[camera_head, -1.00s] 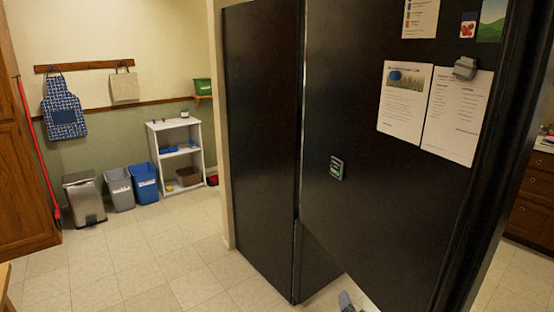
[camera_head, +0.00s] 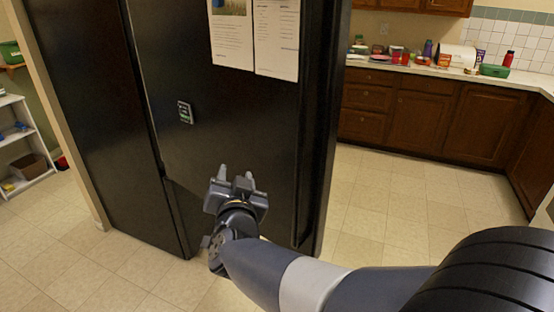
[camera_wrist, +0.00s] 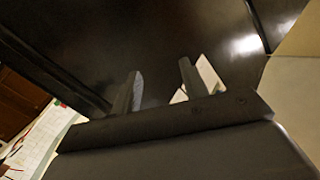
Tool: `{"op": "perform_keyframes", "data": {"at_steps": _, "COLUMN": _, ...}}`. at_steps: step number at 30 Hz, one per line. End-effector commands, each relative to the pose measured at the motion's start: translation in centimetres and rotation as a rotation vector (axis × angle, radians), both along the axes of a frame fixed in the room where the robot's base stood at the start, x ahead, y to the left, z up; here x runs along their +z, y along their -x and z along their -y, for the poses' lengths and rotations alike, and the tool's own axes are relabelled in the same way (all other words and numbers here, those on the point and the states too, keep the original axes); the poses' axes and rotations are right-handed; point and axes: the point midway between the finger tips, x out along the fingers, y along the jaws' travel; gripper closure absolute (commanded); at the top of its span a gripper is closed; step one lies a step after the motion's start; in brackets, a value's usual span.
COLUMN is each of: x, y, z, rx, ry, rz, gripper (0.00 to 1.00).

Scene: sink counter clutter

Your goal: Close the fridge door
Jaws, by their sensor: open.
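The black fridge (camera_head: 95,120) fills the left and middle of the head view. A tall seam divides its left panel from the fridge door (camera_head: 215,125), the broad panel with papers on it. The door's thick right-hand edge (camera_head: 322,110) faces the kitchen; how far the door stands open is hard to tell. My gripper (camera_head: 236,175) is open and empty in front of the lower part of this panel. In the wrist view, the two fingers of my gripper (camera_wrist: 160,75) are spread before a dark glossy surface (camera_wrist: 165,35). I cannot tell whether they touch it.
Papers (camera_head: 277,40) and a small timer (camera_head: 185,112) are on the panel. A cluttered counter (camera_head: 400,66) with brown cabinets (camera_head: 425,120) runs along the back right. A white shelf (camera_head: 25,145) stands at far left. Tiled floor (camera_head: 375,205) right of the fridge is clear.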

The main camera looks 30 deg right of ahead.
Motion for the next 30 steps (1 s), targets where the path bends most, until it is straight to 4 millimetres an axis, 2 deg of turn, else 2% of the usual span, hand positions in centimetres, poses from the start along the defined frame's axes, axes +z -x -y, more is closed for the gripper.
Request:
{"op": "perform_keyframes", "data": {"at_steps": 1, "x": -0.1, "y": -1.2, "z": 0.5, "rx": -0.068, "ry": 0.043, "rz": 0.021, "gripper": 0.62}}
{"op": "perform_keyframes", "data": {"at_steps": 5, "x": 0.6, "y": -2.8, "z": 2.1, "rx": -0.297, "ry": 0.158, "rz": 0.019, "gripper": 0.73}}
{"op": "perform_keyframes", "data": {"at_steps": 9, "x": -0.2, "y": -3.0, "z": 3.0, "rx": -0.533, "ry": 0.252, "rz": -0.077, "gripper": 0.84}}
{"op": "perform_keyframes", "data": {"at_steps": 13, "x": -1.4, "y": -2.5, "z": 2.9, "rx": -0.684, "ry": 0.304, "rz": -0.192, "gripper": 0.95}}
{"op": "perform_keyframes", "data": {"at_steps": 15, "x": -1.8, "y": -2.2, "z": 2.8, "rx": -0.733, "ry": 0.318, "rz": -0.239, "gripper": 1.00}}
{"op": "perform_keyframes", "data": {"at_steps": 22, "x": -2.0, "y": -2.1, "z": 3.5, "rx": -0.779, "ry": 0.333, "rz": -0.287, "gripper": 1.00}}
{"op": "perform_keyframes", "data": {"at_steps": 30, "x": -2.0, "y": -3.7, "z": 7.8, "rx": -0.782, "ry": 0.332, "rz": -0.286, "gripper": 1.00}}
